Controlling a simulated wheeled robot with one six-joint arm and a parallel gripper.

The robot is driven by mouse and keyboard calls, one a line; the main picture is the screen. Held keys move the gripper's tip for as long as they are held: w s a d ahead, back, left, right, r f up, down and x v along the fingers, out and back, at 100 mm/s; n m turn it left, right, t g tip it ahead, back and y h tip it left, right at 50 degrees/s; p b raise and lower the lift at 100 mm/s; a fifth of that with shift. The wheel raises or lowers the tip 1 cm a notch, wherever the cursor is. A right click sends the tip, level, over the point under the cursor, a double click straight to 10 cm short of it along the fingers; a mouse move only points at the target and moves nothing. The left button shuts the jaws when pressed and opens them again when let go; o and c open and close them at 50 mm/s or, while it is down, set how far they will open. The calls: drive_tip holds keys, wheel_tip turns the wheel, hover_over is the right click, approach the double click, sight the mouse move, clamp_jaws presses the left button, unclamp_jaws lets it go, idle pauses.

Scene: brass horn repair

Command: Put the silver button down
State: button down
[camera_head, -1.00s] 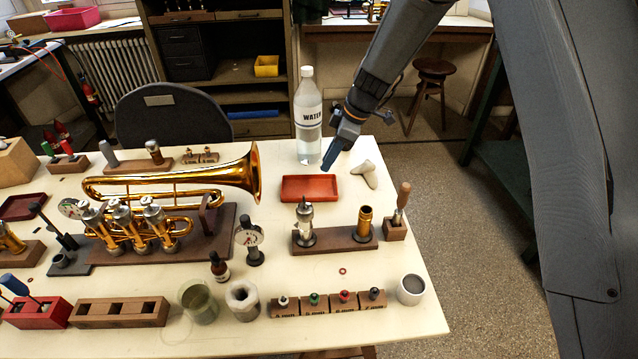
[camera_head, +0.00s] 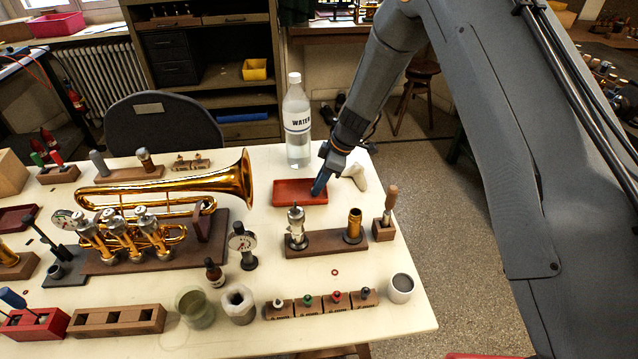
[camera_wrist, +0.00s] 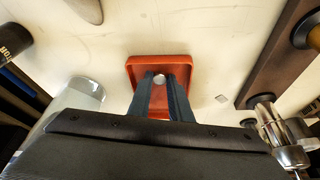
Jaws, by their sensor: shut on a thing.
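My gripper (camera_head: 319,186) reaches down over the right end of the shallow red tray (camera_head: 290,193). In the wrist view the gripper (camera_wrist: 160,80) is shut on the silver button (camera_wrist: 158,81), a small round piece between the fingertips. The red tray (camera_wrist: 158,60) lies behind and beneath the fingertips, and its visible floor looks empty. I cannot tell whether the button touches the tray floor. In the head view the fingers hide the button.
A water bottle (camera_head: 297,122) stands behind the tray. A wooden block (camera_head: 325,243) with a valve and brass tube stands in front, and a pale cloth-like piece (camera_head: 355,175) lies to the right. The brass horn (camera_head: 160,190) is at the left.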

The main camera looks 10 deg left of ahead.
drive_tip(key=shift+f, duration=0.2)
drive_tip(key=c, duration=1.6)
unclamp_jaws()
drive_tip(key=shift+r, duration=0.1)
drive_tip(key=shift+r, duration=0.1)
drive_tip(key=shift+d+r, duration=0.1)
drive_tip(key=shift+r, duration=0.15)
drive_tip(key=b+v, duration=0.3)
drive_tip(key=v, duration=0.8)
drive_tip(key=shift+d+r, duration=0.15)
drive_tip(key=shift+r, duration=0.1)
